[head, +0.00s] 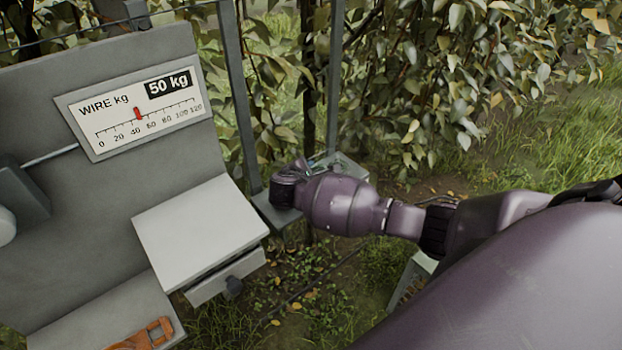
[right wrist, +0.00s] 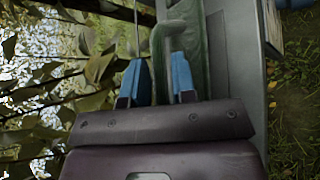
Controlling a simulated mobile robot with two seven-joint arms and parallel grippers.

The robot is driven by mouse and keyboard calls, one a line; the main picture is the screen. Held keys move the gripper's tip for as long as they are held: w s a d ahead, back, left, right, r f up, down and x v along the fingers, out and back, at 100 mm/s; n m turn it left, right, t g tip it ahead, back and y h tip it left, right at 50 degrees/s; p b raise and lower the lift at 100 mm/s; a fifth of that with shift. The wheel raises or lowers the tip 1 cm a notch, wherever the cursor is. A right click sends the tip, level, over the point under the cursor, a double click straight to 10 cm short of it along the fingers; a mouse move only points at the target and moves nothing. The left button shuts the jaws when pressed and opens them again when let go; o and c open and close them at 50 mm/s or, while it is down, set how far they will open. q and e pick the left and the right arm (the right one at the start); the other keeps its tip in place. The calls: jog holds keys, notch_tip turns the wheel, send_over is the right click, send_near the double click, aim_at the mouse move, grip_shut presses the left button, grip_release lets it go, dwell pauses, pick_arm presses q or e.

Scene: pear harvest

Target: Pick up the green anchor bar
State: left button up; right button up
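In the right wrist view, a grey-green bent bar (right wrist: 157,45), which looks like the green anchor bar, runs up between the two blue-tipped fingers of my right gripper (right wrist: 158,78) and curves right at its top. One finger is on each side of the bar. Whether both fingers press on it is not clear. In the head view my purple right wrist covers most of this spot, beside a grey shelf (head: 347,166) at the fence posts. My left gripper is out of view.
A grey panel at left carries a wire gauge (head: 138,110) reading 50 kg. An orange strap-like thing (head: 143,337) lies at bottom left. Leafy branches (head: 430,70) hang behind the posts; grass lies right.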

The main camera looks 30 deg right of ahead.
jog(key=shift+w+d+f, duration=0.3)
jog(key=shift+d, duration=0.2)
jog(key=shift+c, duration=0.2)
grip_shut()
jog(key=shift+s, duration=0.1)
